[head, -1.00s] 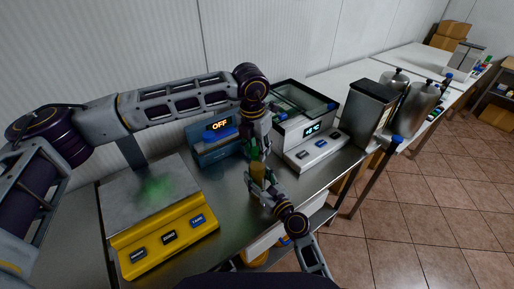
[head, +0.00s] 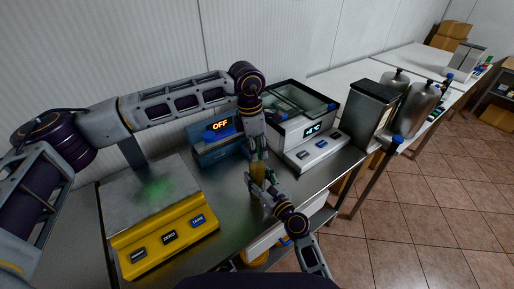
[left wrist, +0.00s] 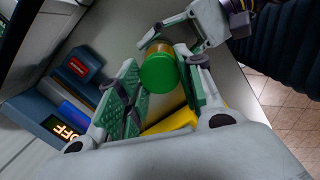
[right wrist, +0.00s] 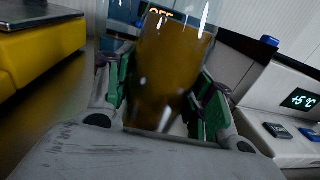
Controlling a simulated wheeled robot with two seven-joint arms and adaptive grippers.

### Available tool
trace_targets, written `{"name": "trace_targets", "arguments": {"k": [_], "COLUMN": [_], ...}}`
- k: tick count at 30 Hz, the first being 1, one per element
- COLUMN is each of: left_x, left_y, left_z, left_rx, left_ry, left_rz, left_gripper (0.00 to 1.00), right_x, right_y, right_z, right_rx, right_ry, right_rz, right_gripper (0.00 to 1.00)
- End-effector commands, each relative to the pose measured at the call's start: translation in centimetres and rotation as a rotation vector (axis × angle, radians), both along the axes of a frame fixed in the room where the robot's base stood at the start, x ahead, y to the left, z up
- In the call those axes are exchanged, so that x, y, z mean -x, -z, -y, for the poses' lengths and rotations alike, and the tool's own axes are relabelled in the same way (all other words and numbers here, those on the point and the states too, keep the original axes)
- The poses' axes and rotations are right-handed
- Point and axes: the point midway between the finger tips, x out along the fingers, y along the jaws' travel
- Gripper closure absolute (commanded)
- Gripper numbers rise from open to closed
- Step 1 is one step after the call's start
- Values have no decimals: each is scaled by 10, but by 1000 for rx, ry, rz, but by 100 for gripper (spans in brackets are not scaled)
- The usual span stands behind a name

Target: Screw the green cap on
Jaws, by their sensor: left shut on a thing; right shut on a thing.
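The jar (head: 258,171) with amber-brown contents stands upright above the steel counter. My right gripper (head: 260,182) is shut on it, and its body fills the middle of the right wrist view (right wrist: 165,75). The green cap (left wrist: 160,72) shows in the left wrist view at the jar's end, between the fingers of my left gripper (head: 258,153). My left gripper is shut on the cap, coming from above. The cap lines up with the jar's mouth, but the thread is hidden, so I cannot tell how tightly it sits.
A yellow scale (head: 165,240) with a steel plate is on the left. A blue device (head: 218,145) reading OFF stands behind the jar. A white cooling unit (head: 318,148) is to the right, then a dark dispenser (head: 369,113). Bare counter (head: 224,200) lies between scale and jar.

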Motion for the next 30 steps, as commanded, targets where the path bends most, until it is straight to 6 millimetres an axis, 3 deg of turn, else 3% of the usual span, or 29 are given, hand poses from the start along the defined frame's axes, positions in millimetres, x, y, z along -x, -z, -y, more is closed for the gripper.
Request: {"name": "trace_targets", "arguments": {"k": [30], "left_x": [-3], "left_y": [0], "left_z": [0], "left_rx": [0], "left_ry": [790], "left_rz": [0], "left_gripper": [70], "right_x": [0], "right_y": [1], "right_z": [1], "right_rx": [0], "right_ry": [1], "right_rz": [-1], "right_gripper": [100]}}
